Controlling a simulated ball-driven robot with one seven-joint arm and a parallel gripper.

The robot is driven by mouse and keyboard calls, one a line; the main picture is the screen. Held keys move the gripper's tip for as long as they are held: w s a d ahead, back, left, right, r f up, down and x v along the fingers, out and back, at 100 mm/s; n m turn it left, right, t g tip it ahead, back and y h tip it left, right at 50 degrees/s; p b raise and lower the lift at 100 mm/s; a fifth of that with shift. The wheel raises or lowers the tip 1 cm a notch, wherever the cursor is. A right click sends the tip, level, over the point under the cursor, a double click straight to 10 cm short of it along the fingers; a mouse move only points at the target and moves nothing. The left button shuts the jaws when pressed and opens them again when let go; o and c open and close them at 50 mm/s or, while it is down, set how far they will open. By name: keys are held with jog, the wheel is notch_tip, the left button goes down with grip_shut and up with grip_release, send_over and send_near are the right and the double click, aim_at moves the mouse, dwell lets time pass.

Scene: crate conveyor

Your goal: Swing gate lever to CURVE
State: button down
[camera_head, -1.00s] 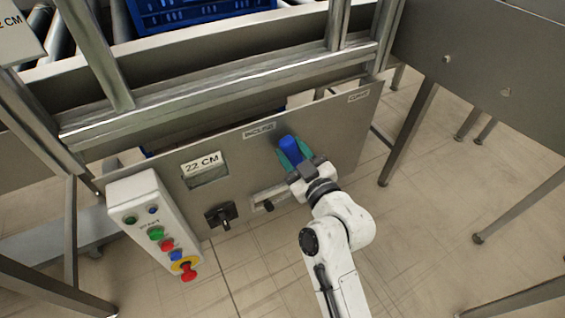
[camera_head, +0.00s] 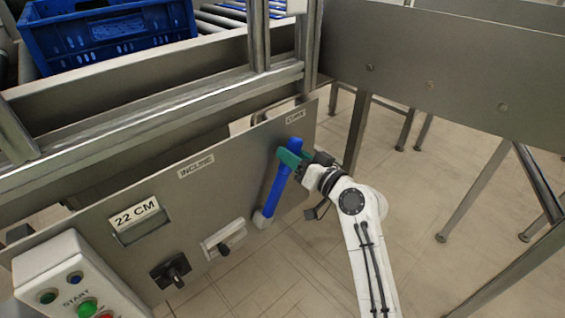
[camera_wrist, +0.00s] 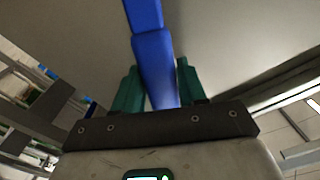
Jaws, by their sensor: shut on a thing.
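The blue gate lever (camera_head: 273,194) is on the grey panel (camera_head: 205,190). It rises from a pale pivot at its lower end and leans to the right, toward the CURVE label (camera_head: 295,116). The INCLINE label (camera_head: 196,166) is to the left of the lever. My gripper (camera_head: 289,158) is shut on the lever near its upper end, its green fingers on either side. In the wrist view the blue lever (camera_wrist: 154,62) runs between the green fingertips (camera_wrist: 155,84). Part of the lever's upper end is hidden by the fingers.
A control box (camera_head: 62,272) with coloured buttons stands at lower left. A black knob (camera_head: 171,271), a small slider (camera_head: 223,243) and a 22 CM display (camera_head: 136,214) are on the panel. A blue crate (camera_head: 105,38) sits on the conveyor above. Metal legs stand at right over open floor.

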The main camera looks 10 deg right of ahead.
jog(key=shift+w+d+f+m, duration=0.35)
jog(key=shift+d+m, duration=0.05)
jog(key=shift+d, duration=0.2)
jog(key=c, duration=0.7)
grip_release()
jog(key=p+v, duration=0.1)
jog(key=v, duration=0.9)
jog(key=shift+s+d+f+p, duration=0.1)
jog(key=shift+s+d+p, duration=0.2)
jog(key=shift+p, duration=0.05)
